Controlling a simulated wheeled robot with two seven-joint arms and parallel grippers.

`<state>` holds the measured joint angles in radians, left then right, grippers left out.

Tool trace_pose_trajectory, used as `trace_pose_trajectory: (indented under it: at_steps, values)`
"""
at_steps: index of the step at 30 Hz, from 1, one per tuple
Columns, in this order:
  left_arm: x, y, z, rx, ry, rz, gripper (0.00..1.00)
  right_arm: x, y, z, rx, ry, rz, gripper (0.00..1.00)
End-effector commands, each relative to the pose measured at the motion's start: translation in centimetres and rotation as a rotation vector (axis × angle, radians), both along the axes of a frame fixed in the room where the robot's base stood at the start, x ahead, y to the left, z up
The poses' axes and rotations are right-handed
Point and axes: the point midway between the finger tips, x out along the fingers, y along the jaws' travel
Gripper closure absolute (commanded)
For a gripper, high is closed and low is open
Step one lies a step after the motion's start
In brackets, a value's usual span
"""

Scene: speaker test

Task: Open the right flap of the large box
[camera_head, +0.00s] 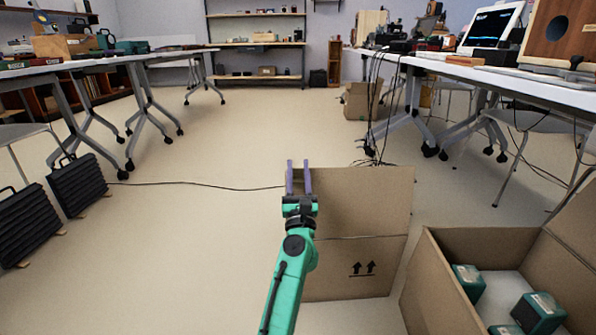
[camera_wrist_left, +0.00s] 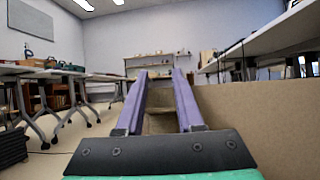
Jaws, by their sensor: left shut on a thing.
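A large brown cardboard box (camera_head: 350,275) stands on the floor ahead, with two printed arrows on its near wall. A flap (camera_head: 365,197) rises from that wall above a crease. My left gripper (camera_head: 298,164), with purple fingers on a green arm, is at the flap's left edge and is shut on it. In the left wrist view the fingers (camera_wrist_left: 160,72) stand apart, with brown cardboard low between them and a broad cardboard panel (camera_wrist_left: 262,118) to their right. The box's inside is hidden behind its near wall. My right gripper is out of view.
A second open box (camera_head: 437,292) holds several teal items (camera_head: 538,313) at lower right. Wheeled tables line both sides, the right one (camera_head: 520,82) with cables hanging down. Black panels (camera_head: 77,184) stand at left.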

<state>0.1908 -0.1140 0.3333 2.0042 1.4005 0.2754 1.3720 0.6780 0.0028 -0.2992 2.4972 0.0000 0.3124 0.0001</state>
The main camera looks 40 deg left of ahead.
Motion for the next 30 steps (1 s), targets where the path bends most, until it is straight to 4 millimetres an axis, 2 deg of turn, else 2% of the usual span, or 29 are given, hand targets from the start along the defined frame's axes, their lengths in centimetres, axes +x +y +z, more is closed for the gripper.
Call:
trace_pose_trajectory:
  at_steps: [26,27,29,30]
  values:
    - [0.09,-0.15,0.11,0.002,-0.001,-0.004,1.0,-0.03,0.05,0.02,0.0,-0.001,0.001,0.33]
    - [0.1,-0.14,0.1,0.002,-0.001,-0.004,0.56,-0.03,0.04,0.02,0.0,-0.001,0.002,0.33]
    - [0.09,-0.14,0.1,0.002,-0.001,-0.004,0.33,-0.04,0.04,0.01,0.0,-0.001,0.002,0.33]
    - [0.08,-0.13,0.08,0.002,-0.001,-0.004,0.32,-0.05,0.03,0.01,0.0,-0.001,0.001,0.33]
